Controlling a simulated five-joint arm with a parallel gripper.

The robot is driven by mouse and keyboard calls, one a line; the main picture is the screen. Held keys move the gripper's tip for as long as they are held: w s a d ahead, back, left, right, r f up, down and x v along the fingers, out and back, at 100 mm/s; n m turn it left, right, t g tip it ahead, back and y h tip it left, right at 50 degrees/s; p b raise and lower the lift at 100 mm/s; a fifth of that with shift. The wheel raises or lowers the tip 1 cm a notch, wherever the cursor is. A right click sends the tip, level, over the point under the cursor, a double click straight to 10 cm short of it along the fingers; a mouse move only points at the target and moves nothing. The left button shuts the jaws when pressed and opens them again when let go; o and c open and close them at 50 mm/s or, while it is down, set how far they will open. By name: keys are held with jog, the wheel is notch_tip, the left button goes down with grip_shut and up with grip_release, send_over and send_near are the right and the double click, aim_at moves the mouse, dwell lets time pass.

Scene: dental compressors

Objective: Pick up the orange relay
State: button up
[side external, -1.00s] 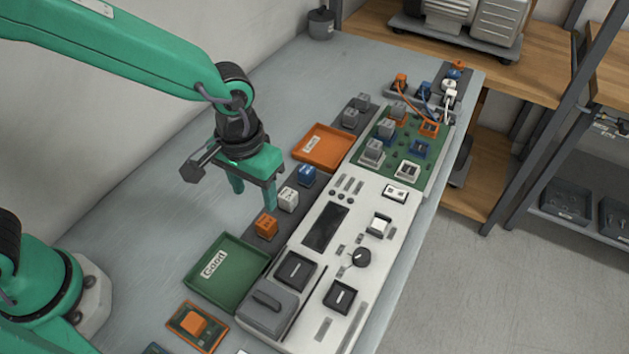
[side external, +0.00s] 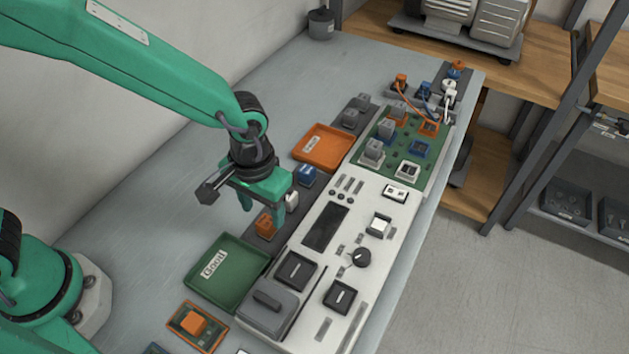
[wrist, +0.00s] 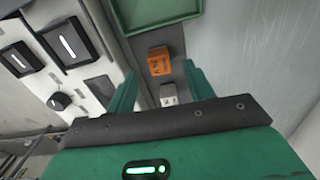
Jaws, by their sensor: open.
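The orange relay (side external: 266,224) is a small orange block on a dark strip, between the green "Good" tray and the white relay. It also shows in the wrist view (wrist: 159,61), beyond my fingertips and roughly between them. My gripper (side external: 263,210) is open and empty, with its fingers pointing down above the strip, close over the orange relay. In the wrist view its two green fingers (wrist: 160,78) stand apart on either side of the strip. I cannot tell the exact height of the fingertips above the relay.
The white relay (side external: 292,200) is close beside one finger and partly hidden. A blue relay (side external: 307,175) stands behind it. The green tray (side external: 262,258) lies in front, and an orange tray (side external: 345,139) lies farther back. The white test panel (side external: 305,240) borders the strip on the right.

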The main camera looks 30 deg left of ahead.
aim_at(266, 221)
jog(key=shift+f, duration=2.55)
jog(key=shift+w, duration=0.1)
jog(key=c, duration=1)
